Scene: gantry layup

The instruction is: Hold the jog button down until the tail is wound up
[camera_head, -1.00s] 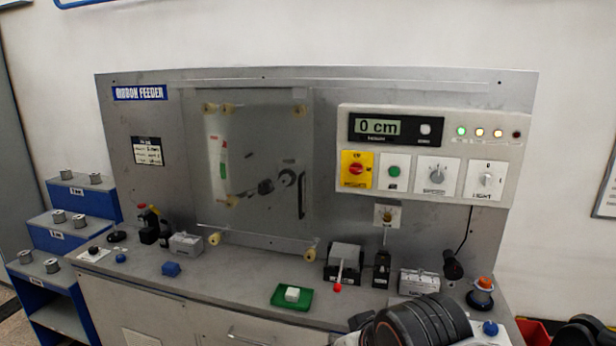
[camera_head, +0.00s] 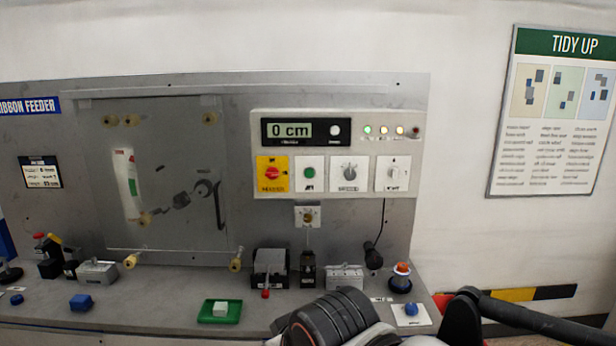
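A green push button (camera_head: 309,173) sits on a white plate on the control panel; its label is too small to read surely, so I cannot tell if it is the jog button. The panel's display (camera_head: 290,131) reads 0 cm. Behind the clear door (camera_head: 90,200) at left, a white strip (camera_head: 128,183) with red and green marks stands upright, with rollers around it. I cannot make out a ribbon tail.
A red knob (camera_head: 272,173) on yellow and two grey knobs flank the green button. The bench holds a green tray (camera_head: 219,311) with a white block, a red-tipped lever (camera_head: 265,293), an orange-topped button (camera_head: 402,270) and a blue knob (camera_head: 411,309). A TIDY UP sign (camera_head: 556,112) hangs right.

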